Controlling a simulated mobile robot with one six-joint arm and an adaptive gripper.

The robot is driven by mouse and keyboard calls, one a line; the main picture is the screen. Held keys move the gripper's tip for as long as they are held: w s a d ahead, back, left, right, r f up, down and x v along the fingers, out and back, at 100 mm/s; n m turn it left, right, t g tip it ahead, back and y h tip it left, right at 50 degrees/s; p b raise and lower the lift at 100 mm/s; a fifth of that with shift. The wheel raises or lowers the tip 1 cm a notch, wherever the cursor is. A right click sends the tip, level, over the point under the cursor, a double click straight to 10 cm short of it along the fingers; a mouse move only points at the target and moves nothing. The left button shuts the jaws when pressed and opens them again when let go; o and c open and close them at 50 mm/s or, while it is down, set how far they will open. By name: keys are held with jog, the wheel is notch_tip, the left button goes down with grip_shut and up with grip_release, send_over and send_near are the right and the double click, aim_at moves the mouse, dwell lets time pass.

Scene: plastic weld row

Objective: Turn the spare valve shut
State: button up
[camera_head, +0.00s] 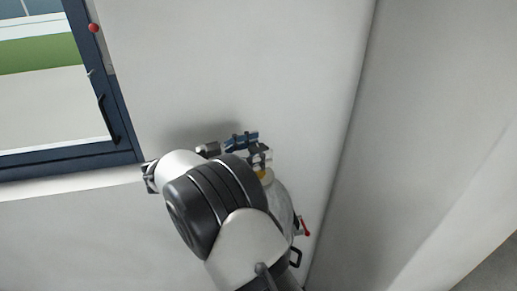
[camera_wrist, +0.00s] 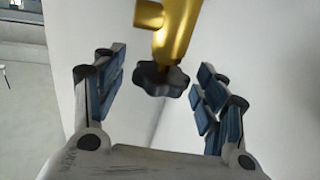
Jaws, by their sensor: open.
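The valve shows in the wrist view as a brass body (camera_wrist: 176,30) coming down from the top edge, with a dark lobed knob (camera_wrist: 161,80) at its lower end. My gripper (camera_wrist: 162,72) is open, its blue-padded fingers apart on either side of the knob. A gap shows between the knob and each finger; I cannot tell how deep the knob sits between them. In the head view my gripper (camera_head: 248,147) is close to the wall, above a pale grey cylinder (camera_head: 281,205) with a yellow part (camera_head: 266,176) at its top. My arm hides much of the cylinder and its knob.
A red-handled part (camera_head: 305,227) shows beside the cylinder, low on its right. A pale wall (camera_head: 290,70) stands close behind, meeting another wall (camera_head: 430,130) at a corner on the right. A dark-framed window or door (camera_head: 125,120) is at the left.

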jog(key=v, duration=1.1)
jog(key=shift+s+a, duration=0.15)
jog(key=shift+a, duration=0.05)
